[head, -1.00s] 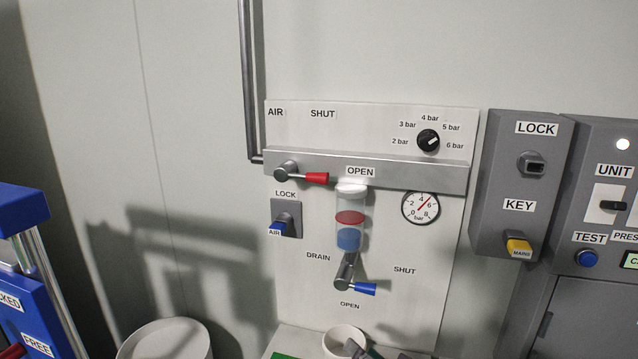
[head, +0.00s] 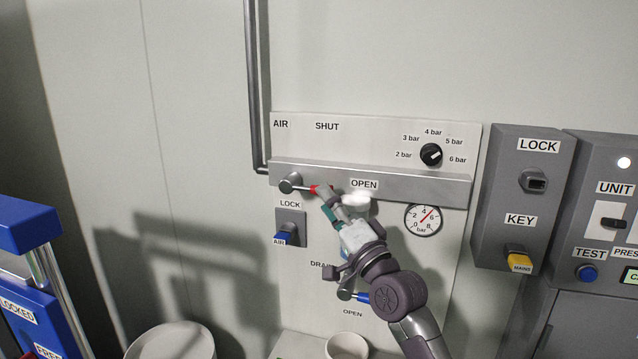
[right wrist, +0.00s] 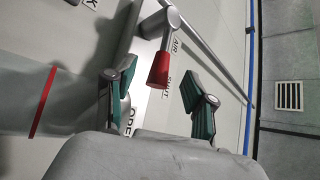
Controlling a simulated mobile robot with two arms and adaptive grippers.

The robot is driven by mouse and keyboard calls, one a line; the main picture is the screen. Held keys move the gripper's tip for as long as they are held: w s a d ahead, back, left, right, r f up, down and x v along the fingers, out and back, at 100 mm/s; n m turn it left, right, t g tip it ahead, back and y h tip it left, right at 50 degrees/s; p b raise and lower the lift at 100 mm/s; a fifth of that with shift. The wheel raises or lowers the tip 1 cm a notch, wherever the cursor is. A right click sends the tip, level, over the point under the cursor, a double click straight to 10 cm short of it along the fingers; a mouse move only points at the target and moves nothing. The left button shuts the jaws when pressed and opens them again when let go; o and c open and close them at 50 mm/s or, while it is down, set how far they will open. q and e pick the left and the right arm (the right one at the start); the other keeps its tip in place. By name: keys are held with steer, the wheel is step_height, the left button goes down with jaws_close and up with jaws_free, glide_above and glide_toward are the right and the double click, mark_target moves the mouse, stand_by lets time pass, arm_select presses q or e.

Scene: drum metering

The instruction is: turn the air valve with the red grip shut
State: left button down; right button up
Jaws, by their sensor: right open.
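The air valve (head: 290,183) sits at the left end of the grey rail, its lever pointing right towards the OPEN label (head: 364,184). Its red grip (head: 319,190) is partly hidden by my right gripper (head: 326,198) in the head view. In the right wrist view the red grip (right wrist: 158,70) stands between the two green-padded fingers of my right gripper (right wrist: 158,88), with gaps on both sides. The right gripper is open. The SHUT label (head: 327,126) is above the rail. My left gripper is not in view.
Below are a blue AIR lock tag (head: 282,238) and a blue-gripped drain lever (head: 362,297). A pressure gauge (head: 423,219) and selector knob (head: 431,154) are to the right. My right arm hides most of the filter bowl. The panel above the lever is clear.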

steer(key=shift+p+x, duration=0.35)
steer(key=shift+x, duration=1.6)
jaws_close()
